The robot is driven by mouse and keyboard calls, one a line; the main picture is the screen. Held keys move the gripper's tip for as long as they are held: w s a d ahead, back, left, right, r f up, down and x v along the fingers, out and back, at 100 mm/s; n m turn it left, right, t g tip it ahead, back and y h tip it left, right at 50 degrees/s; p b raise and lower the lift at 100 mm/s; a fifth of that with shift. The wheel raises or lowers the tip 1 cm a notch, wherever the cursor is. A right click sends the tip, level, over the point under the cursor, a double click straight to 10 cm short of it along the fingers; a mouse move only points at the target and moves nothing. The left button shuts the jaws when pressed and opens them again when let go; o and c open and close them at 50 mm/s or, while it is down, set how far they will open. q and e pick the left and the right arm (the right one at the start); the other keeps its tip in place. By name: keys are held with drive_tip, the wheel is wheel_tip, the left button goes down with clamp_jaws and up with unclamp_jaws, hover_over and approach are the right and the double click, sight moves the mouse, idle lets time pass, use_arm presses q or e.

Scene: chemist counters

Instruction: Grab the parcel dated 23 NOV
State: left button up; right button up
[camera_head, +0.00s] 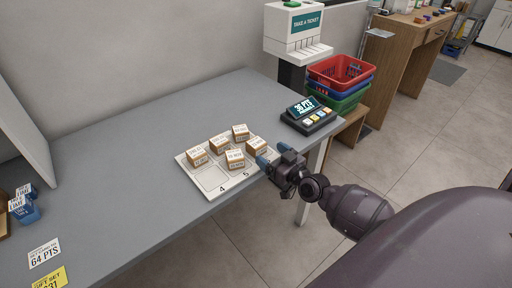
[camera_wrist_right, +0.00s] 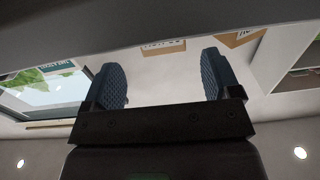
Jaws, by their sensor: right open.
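Several small brown parcels with white labels stand on a white numbered board (camera_head: 213,180) on the grey counter. The label on the front middle parcel (camera_head: 235,160) seems to end in NOV, but its day is too small to read surely. The other parcels are at the left (camera_head: 197,157), back left (camera_head: 219,145), back (camera_head: 240,133) and right (camera_head: 256,146); I cannot read their dates. My right gripper (camera_head: 260,153) is open at the board's right edge, close beside the right parcel. In the wrist view its blue fingers (camera_wrist_right: 163,82) are apart and empty, with parcel parts (camera_wrist_right: 163,47) beyond. My left gripper is not in view.
A dark points display (camera_head: 310,116) and a white ticket dispenser (camera_head: 298,35) stand right of the board. Stacked baskets (camera_head: 340,72) are beyond the counter. A blue cup (camera_head: 25,210) and price cards (camera_head: 45,253) are at the left. The counter (camera_head: 120,165) left of the board is clear.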

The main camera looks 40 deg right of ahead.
sight(259, 144)
drive_tip(key=shift+w+a+r, duration=0.15)
drive_tip(key=shift+w, duration=0.8)
drive_tip(key=shift+w+a+r, duration=0.1)
drive_tip(key=shift+w+a, duration=0.05)
drive_tip(key=shift+w, duration=0.75)
drive_tip(key=shift+w+a+r, duration=0.15)
drive_tip(key=shift+w, duration=0.8)
drive_tip(key=c, duration=1)
drive_tip(key=shift+c, duration=0.2)
drive_tip(key=shift+r, duration=0.15)
